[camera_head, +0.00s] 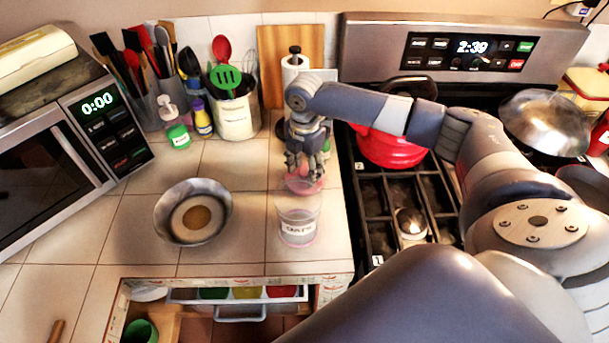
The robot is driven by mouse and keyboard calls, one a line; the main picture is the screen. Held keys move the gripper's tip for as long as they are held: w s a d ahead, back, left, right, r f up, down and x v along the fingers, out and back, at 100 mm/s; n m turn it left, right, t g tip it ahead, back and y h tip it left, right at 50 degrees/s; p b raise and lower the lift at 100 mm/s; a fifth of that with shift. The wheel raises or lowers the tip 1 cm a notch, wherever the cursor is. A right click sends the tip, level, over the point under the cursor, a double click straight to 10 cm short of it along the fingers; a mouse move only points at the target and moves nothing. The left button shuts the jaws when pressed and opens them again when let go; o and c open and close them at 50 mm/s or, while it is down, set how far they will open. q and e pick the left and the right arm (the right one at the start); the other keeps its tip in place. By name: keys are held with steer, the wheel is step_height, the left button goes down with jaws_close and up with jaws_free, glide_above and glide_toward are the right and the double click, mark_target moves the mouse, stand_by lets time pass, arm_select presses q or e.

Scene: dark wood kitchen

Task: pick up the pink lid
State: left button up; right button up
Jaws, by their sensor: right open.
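The pink lid (304,184) lies on the tiled counter, behind a clear labelled cup (299,226) with a pinkish base. My right gripper (304,172) points down directly over the lid, its fingers open and at or just above it. The fingers cover part of the lid, so I cannot tell whether they touch it. My left gripper is not in view.
A metal bowl (193,212) stands left of the cup. The stove grates (398,200) lie to the right, with a red pot (390,150) behind my arm. A utensil crock (237,115) and a microwave (70,150) stand at the left. An open drawer (240,311) is below the counter edge.

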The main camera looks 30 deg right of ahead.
steer(key=c, duration=1)
